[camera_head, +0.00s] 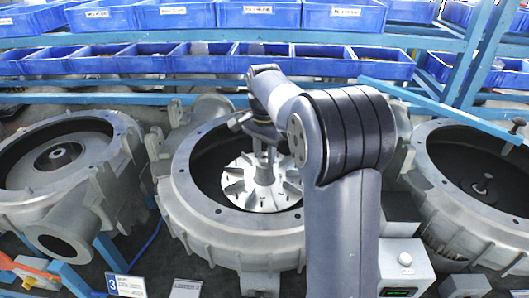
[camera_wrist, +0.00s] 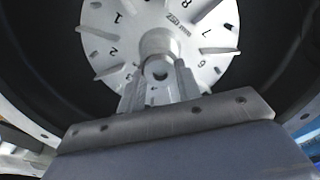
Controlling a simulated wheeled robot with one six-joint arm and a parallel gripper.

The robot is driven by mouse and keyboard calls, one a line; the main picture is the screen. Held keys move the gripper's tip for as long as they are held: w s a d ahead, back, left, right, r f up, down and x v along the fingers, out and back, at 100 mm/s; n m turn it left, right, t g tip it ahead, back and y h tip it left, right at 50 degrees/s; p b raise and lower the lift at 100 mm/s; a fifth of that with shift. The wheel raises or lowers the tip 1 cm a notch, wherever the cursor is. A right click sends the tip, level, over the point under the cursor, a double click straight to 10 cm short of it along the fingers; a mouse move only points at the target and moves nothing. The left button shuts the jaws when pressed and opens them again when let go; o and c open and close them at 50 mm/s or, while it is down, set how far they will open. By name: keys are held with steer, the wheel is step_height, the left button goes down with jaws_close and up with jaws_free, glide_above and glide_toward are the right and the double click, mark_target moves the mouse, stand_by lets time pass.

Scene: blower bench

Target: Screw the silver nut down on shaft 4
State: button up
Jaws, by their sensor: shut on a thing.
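A silver finned impeller (camera_head: 262,186) with a raised hub lies inside the middle round housing (camera_head: 178,190). In the wrist view the impeller (camera_wrist: 205,38) shows its numbered disc and fins, with its hub (camera_wrist: 160,42) in the middle. My gripper (camera_wrist: 160,75) is over the hub, with one finger on each side of a small round silver piece with a dark hole, which looks like the silver nut (camera_wrist: 158,70). The fingers are shut on it. The shaft under it is hidden. In the head view my gripper (camera_head: 264,148) points down at the hub, and my arm covers part of the housing.
Another housing (camera_head: 65,120) stands at the left and one (camera_head: 430,180) at the right with a bare shaft (camera_head: 483,186) inside. Blue bins (camera_head: 262,58) line the back. A grey button box (camera_head: 405,268) and a sign marked 3 (camera_head: 126,286) are in front.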

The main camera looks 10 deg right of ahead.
steer(key=m, duration=0.6)
steer(key=o, duration=0.7)
steer(key=shift+o, duration=0.2)
